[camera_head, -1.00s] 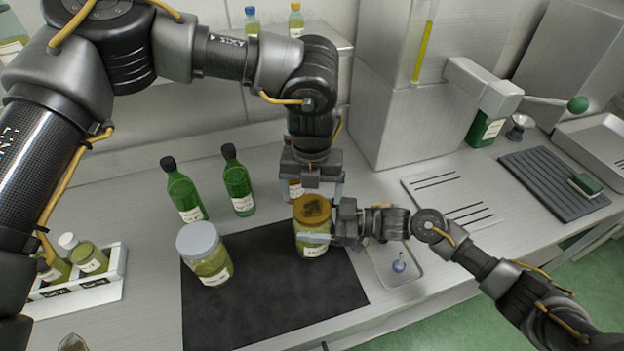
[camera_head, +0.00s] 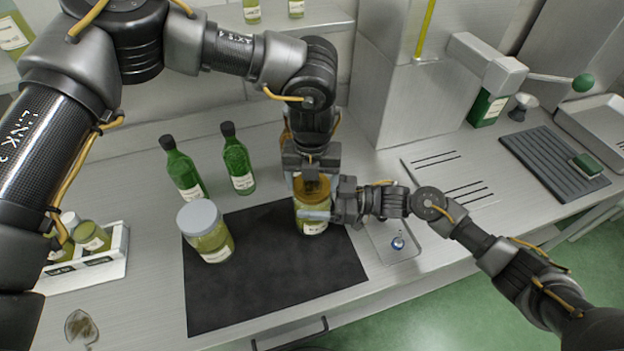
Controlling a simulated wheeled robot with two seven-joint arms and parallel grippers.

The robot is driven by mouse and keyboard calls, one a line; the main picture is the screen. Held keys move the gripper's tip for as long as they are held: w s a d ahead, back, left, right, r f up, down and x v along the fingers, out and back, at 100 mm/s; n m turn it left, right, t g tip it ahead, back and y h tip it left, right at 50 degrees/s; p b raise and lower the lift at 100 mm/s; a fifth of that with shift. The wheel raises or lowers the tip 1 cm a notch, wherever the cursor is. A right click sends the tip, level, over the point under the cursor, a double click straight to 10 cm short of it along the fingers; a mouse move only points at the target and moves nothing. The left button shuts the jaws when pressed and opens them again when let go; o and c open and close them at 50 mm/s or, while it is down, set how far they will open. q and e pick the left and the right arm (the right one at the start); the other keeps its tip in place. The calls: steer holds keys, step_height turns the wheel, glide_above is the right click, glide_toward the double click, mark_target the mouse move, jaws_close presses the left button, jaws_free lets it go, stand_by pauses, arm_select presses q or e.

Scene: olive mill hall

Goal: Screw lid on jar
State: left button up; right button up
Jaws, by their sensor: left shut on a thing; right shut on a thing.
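The jar (camera_head: 314,227) of greenish contents stands upright on the dark mat (camera_head: 262,277). A gold-brown lid (camera_head: 313,190) sits on its top; I cannot tell how tightly it is seated. My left gripper (camera_head: 311,183) points down from above and is shut on the lid, hiding part of it. My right gripper (camera_head: 317,214) comes in from the right and is shut around the upper body of the jar, below the lid.
A second jar with a grey lid (camera_head: 200,216) stands left on the mat. Two green bottles (camera_head: 238,165) stand behind it. A rack of small jars (camera_head: 105,262) is far left. A small tray (camera_head: 385,252) lies right of the mat. The mat's front is clear.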

arm_select(q)
steer(key=o, duration=1.1)
steer(key=shift+o, duration=0.2)
steer(key=shift+r, duration=0.35)
step_height(320, 180, up, 11)
steer(key=shift+r, duration=0.15)
arm_select(e)
steer(key=shift+s, duration=0.1)
arm_select(q)
steer(key=shift+a, duration=0.1)
arm_select(e)
steer(key=o, duration=1.9)
